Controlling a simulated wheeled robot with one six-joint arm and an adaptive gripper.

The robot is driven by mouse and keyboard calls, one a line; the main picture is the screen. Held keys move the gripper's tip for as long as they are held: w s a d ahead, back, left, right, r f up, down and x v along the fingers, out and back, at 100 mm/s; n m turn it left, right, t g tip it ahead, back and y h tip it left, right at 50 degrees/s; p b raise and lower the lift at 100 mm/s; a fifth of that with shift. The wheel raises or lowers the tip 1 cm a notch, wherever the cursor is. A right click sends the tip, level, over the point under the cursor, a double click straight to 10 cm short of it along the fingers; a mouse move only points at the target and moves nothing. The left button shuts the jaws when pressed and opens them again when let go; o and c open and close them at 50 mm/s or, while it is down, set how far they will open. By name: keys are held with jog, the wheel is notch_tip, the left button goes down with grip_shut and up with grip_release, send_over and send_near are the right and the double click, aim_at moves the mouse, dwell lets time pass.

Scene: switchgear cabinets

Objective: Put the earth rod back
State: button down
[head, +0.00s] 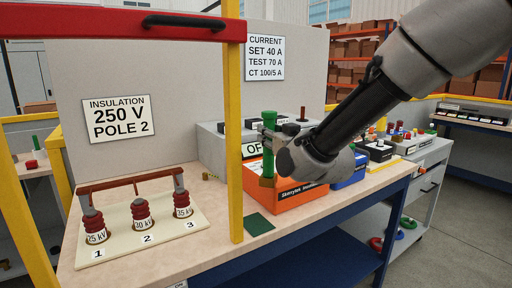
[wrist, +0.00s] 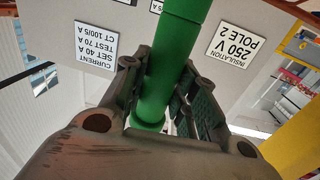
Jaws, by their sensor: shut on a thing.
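The green rod (head: 269,118), which I take for the earth rod, stands about upright in my gripper (head: 268,143) in the head view. My gripper is shut around its middle, and a brownish lower end shows below the jaws. In the wrist view the green rod (wrist: 182,35) runs up between the two fingers of my gripper (wrist: 165,80). The rod is held above the bench, in front of the orange instrument (head: 300,196). The rod's holder cannot be made out for sure.
A cream board (head: 150,232) with three dark-red insulators, joined by a bar, stands at left on the bench. A yellow post (head: 235,140) and red bar (head: 130,25) stand in front. A dark green square (head: 258,224) lies near the bench edge. A grey box (head: 215,150) stands behind.

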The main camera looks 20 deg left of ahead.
jog(key=shift+n+g+y, duration=0.6)
jog(key=shift+g, duration=0.1)
jog(key=s+a+f, duration=0.1)
jog(key=s+f, duration=0.1)
jog(key=s+a, duration=0.1)
jog(key=s, duration=0.1)
jog(key=shift+a+f, duration=0.35)
jog(key=shift+f, duration=0.05)
jog(key=shift+d, duration=0.1)
jog(key=shift+f, duration=4.45)
jog(key=c, duration=1.1)
grip_release()
jog(key=shift+o, duration=0.2)
jog(key=shift+s, duration=0.1)
